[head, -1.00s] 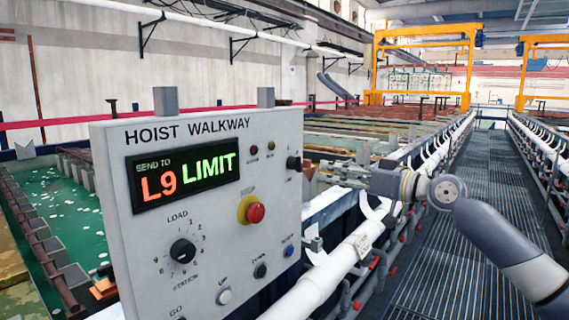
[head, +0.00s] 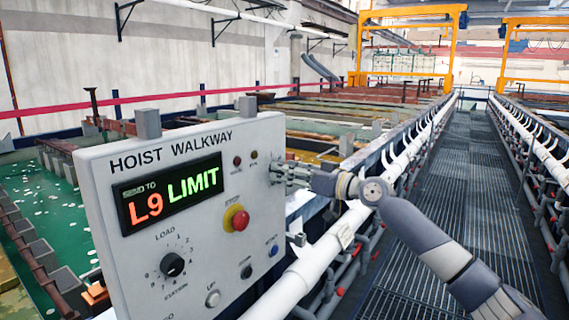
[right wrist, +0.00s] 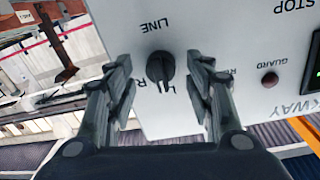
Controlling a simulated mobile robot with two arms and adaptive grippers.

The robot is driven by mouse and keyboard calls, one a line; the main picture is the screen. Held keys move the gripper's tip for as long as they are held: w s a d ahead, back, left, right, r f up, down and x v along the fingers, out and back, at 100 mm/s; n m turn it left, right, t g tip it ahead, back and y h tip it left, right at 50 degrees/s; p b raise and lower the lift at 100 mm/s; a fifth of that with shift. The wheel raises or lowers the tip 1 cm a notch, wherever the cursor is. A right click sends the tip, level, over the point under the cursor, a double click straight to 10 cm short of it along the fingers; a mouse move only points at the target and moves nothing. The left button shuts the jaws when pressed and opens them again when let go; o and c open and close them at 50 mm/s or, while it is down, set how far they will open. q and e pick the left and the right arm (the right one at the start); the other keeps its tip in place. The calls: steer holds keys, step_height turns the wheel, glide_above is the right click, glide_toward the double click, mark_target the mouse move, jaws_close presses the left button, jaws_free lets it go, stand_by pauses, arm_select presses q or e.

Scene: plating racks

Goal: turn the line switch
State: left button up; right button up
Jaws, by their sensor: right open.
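The line switch (right wrist: 160,70) is a black rotary knob on the grey hoist walkway panel (head: 190,255). In the right wrist view it shows under the upside-down word LINE, with partly hidden letters beside it. My right gripper (right wrist: 160,64) is open, with one finger on each side of the knob; I cannot tell whether either finger touches it. In the head view the right gripper (head: 279,171) is at the panel's upper right edge and hides the switch. My left gripper is not in view.
The panel also has a lit display (head: 172,193) reading L9 LIMIT, a red stop button (head: 238,220), a load station dial (head: 172,264) and several push buttons. White pipes (head: 345,240) run along the grated walkway (head: 440,190). Green tanks lie behind the panel.

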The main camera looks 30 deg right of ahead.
steer(key=shift+w+a, duration=0.25)
steer(key=shift+w, duration=0.3)
steer(key=c, duration=1.1)
